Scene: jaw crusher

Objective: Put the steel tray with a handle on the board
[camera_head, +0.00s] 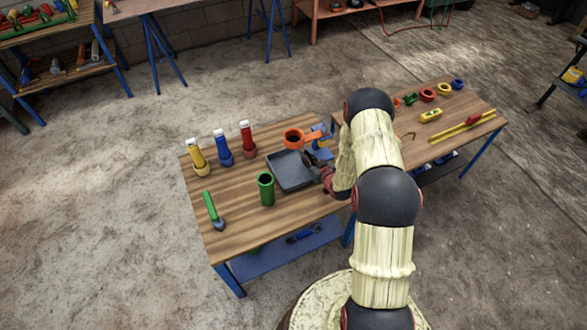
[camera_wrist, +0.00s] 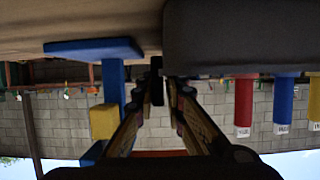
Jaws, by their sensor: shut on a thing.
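The dark grey steel tray (camera_head: 290,171) is at the middle of the wooden table (camera_head: 235,208) in the head view. Its side fills the upper right of the upside-down wrist view (camera_wrist: 240,38). My gripper (camera_head: 326,176) is at the tray's right side. In the wrist view my gripper (camera_wrist: 157,85) has its fingers closed on the dark tray handle (camera_wrist: 157,68). I cannot tell whether the tray rests on the tabletop or hangs just above it. No separate board can be made out clearly.
An orange cup-like piece (camera_head: 294,138) and a blue stand (camera_head: 321,150) are close behind the tray. A green cylinder (camera_head: 266,188) is near its front left. Yellow (camera_head: 196,157), blue (camera_head: 222,147) and red (camera_head: 247,140) bottles stand behind left.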

